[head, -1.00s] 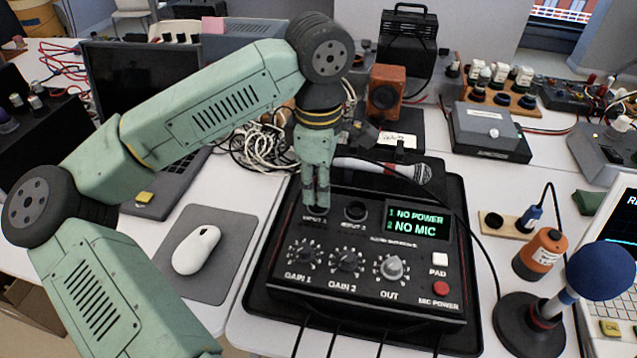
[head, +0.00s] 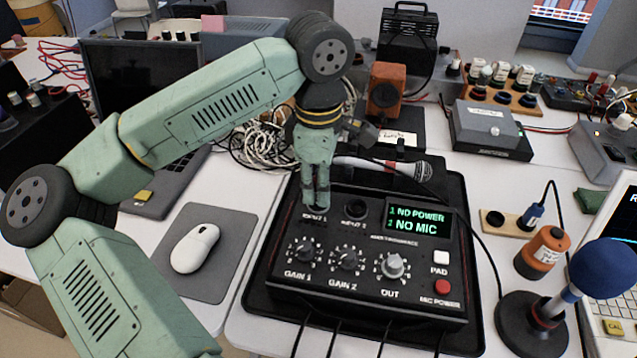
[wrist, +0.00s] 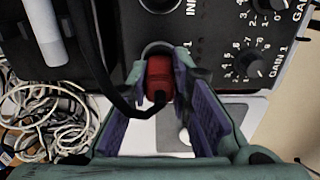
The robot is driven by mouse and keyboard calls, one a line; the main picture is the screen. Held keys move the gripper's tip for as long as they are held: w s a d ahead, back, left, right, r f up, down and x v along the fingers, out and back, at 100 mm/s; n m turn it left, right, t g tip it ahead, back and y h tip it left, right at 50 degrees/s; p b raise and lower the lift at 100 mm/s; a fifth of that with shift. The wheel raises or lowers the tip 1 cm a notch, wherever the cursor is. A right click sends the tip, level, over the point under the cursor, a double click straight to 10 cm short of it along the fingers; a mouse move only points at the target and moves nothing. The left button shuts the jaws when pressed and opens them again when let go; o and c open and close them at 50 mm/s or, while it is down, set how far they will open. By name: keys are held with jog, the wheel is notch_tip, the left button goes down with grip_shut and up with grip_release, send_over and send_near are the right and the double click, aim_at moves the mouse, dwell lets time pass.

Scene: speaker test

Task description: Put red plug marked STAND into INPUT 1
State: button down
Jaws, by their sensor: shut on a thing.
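My gripper (head: 316,200) points down at the INPUT 1 position on the black mixer box (head: 285,272). In the wrist view its two fingers (wrist: 161,80) are shut on the red plug (wrist: 159,76). The plug's front end is at the metal ring of the INPUT 1 socket (wrist: 157,47), in line with it. I cannot tell how deep the plug sits. A black cable leads from its rear. No STAND marking is readable. The INPUT 2 socket (head: 355,209) is empty to the right. The green display (head: 417,221) reads "1 NO POWER, 2 NO MIC".
A microphone (head: 420,172) lies behind the box, close to my gripper. Tangled pale cables (head: 262,148) lie behind and left. A mouse (head: 195,248) on a grey mat is at the left. A blue-topped microphone stand (head: 598,268) and an orange cylinder (head: 542,252) are at the right.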

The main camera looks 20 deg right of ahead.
jog(key=c, duration=1.4)
grip_release()
jog(key=shift+o, duration=0.2)
jog(key=shift+r, duration=0.15)
notch_tip(320, 180, up, 12)
